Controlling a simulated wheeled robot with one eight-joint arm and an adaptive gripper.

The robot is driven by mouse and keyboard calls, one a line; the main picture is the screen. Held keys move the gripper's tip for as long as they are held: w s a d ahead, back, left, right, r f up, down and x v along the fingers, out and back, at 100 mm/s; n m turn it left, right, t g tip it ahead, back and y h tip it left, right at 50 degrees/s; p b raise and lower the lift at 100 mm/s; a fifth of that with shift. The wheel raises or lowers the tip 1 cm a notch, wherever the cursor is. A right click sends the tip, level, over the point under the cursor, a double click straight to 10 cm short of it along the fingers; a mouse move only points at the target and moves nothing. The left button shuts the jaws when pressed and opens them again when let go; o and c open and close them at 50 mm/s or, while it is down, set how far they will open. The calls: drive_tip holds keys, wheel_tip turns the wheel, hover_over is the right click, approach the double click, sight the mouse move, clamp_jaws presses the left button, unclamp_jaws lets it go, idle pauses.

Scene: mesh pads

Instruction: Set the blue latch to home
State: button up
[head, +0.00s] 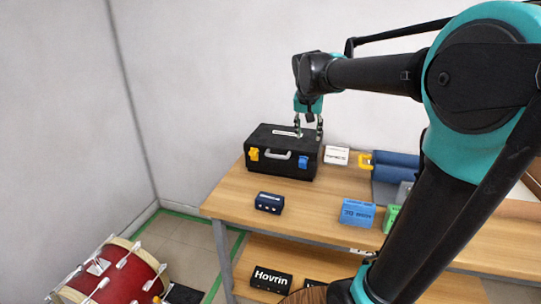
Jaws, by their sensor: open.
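A black toolbox (266,156) stands at the back left of the wooden table. Its front carries a yellow latch (254,154) on the left, a grey handle (278,155) in the middle and the blue latch (303,162) on the right. The latch is small here, and I cannot tell its exact setting. My gripper (309,136) is open and points down over the right end of the toolbox lid, above and behind the blue latch. It appears apart from the latch. I cannot tell whether its fingertips touch the lid.
A dark blue box (269,203) lies in front of the toolbox. A light blue box (357,212) and a green box (391,218) stand to the right. A white box (336,155) is beside the toolbox. A red drum (112,275) stands on the floor at left.

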drive_tip(key=w+a+r, duration=0.1)
drive_tip(key=a, duration=0.1)
approach(303, 159)
drive_tip(key=x, duration=0.5)
drive_tip(key=s+x, duration=0.1)
drive_tip(key=x, duration=0.2)
drive_tip(key=shift+w+a+f, duration=0.1)
drive_tip(key=shift+a+f, duration=0.1)
drive_tip(key=shift+f, duration=0.15)
clamp_jaws()
drive_tip(key=shift+w+d+r+g+y, duration=0.15)
drive_tip(key=shift+w+g, duration=0.15)
drive_tip(key=shift+g, duration=0.15)
drive_tip(key=shift+w+d+r+g+y, duration=0.15)
drive_tip(key=shift+w+g, duration=0.15)
drive_tip(key=shift+g, duration=0.15)
drive_tip(key=shift+a, duration=0.1)
